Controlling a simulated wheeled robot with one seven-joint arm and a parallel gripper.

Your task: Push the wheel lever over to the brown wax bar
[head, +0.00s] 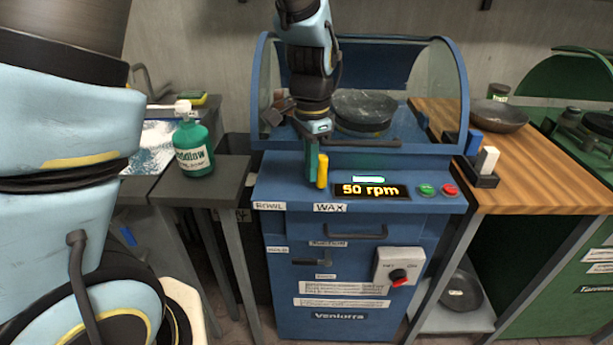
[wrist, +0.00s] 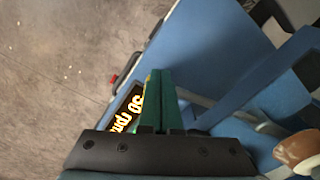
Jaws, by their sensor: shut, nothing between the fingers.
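A yellow upright lever (head: 321,171), which looks like the wheel lever, stands on the blue machine's front ledge, above the WAX label (head: 330,208). My gripper (head: 311,172) points down close against the lever's left side; I cannot tell if they touch. Its green fingers are shut and empty. In the wrist view the fingers (wrist: 160,78) are together, with only a speck of yellow by their tips. A brown block (head: 279,105), likely the wax bar, is inside the hood at left, partly behind my arm. A brown piece (wrist: 296,148) also shows in the wrist view.
A dark round bowl (head: 363,111) sits under the hood. The display (head: 370,190) reads 50 rpm, with green and red buttons beside it. A green bottle (head: 194,148) stands on the left table. A wooden bench (head: 535,165) is at right.

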